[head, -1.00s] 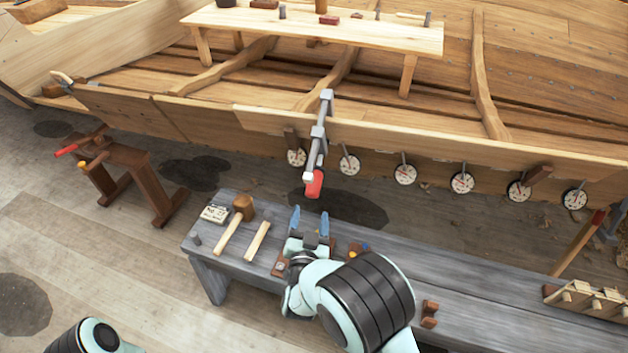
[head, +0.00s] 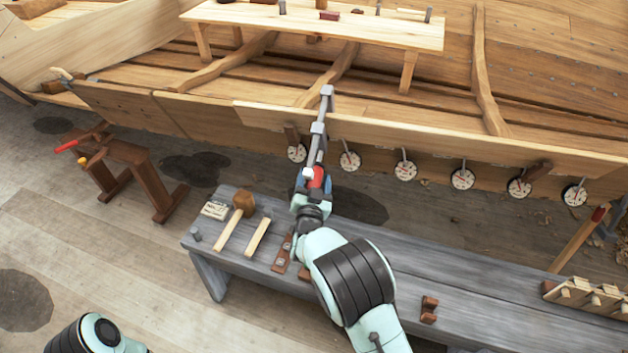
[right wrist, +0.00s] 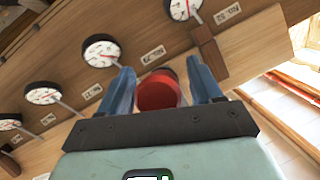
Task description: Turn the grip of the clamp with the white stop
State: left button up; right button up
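A grey bar clamp (head: 318,130) sits over the top edge of the hull plank. A small white stop (head: 308,174) shows at its lower end, beside the red grip (head: 318,178). My right gripper (head: 313,182) is up at the red grip. In the right wrist view the round end of the red grip (right wrist: 158,92) lies between the two blue fingers (right wrist: 162,88), with narrow gaps on both sides. The fingers look open around it. The clamp's bar is mostly hidden in that view. My left gripper is out of view; only part of that arm shows at lower left.
Round dials (head: 405,171) hang along the plank, to the right of the clamp. Below is a grey bench (head: 480,285) with a mallet (head: 240,212) and wooden pieces. A brown trestle (head: 125,155) stands at left. Bare floor lies between bench and hull.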

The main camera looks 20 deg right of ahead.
jog(key=c, duration=0.8)
jog(key=shift+c, duration=0.2)
jog(key=n+g+h+p, duration=0.1)
jog(key=n+h+p, duration=0.1)
jog(key=p, duration=0.2)
jog(key=shift+r+g+h, duration=0.1)
jog(key=shift+g+h, duration=0.2)
jog(key=shift+s+d+n+g+h+p, duration=0.1)
jog(key=shift+d+n+g+h+p, duration=0.1)
jog(key=shift+n+g+h+p, duration=0.7)
jog(key=shift+h+p, duration=0.35)
jog(key=shift+h, duration=0.15)
jog(key=o, duration=1)
jog(key=shift+c, duration=0.2)
